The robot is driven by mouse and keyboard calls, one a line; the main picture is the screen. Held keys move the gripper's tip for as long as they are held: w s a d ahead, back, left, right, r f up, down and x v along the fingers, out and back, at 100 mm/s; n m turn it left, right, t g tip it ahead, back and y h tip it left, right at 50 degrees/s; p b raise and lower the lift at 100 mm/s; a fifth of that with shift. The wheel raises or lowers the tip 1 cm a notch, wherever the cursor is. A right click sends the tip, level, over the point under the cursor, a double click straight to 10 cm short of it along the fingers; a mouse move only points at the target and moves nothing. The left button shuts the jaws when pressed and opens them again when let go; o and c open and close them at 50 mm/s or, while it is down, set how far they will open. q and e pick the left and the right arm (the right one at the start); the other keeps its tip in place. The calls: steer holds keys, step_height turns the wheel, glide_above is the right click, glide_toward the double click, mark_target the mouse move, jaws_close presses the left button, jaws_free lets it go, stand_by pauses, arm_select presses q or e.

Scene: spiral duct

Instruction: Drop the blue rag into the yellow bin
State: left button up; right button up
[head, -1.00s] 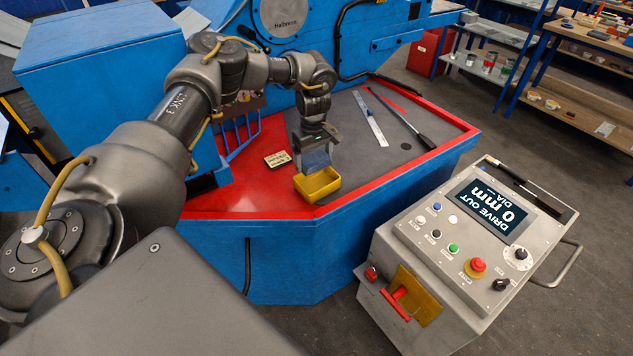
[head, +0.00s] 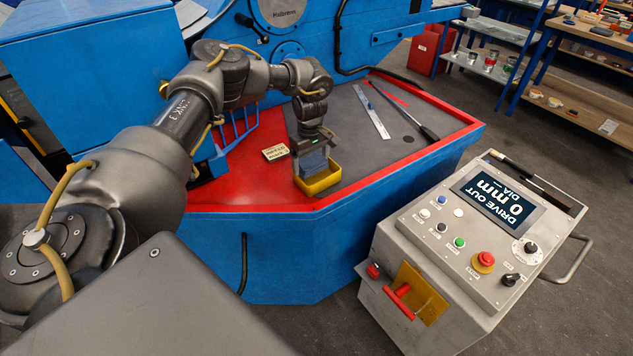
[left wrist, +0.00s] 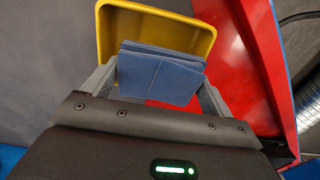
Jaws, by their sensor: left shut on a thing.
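The blue rag (left wrist: 160,75) is a folded grey-blue cloth held between the fingers of my left gripper (left wrist: 157,85). In the head view the rag (head: 314,162) hangs below the left gripper (head: 312,158), just over the yellow bin (head: 319,186). The bin is a small open tray on the red and grey worktop. In the left wrist view the bin (left wrist: 185,33) lies beyond the rag, and its rim shows around the rag's far side. The rag hides part of the bin's inside. Whether the rag touches the bin is unclear. My right gripper does not show.
A small labelled card (head: 275,152) lies left of the bin. A steel ruler (head: 371,112) and a black-handled bar (head: 405,112) lie on the worktop to the right. A blue rack (head: 236,128) stands behind left. A control console (head: 470,240) stands in front right.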

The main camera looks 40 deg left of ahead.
arm_select(q)
steer(key=o, duration=0.8)
step_height(320, 180, up, 11)
steer(key=b, duration=0.1)
steer(key=shift+f, duration=0.15)
stand_by(0.5)
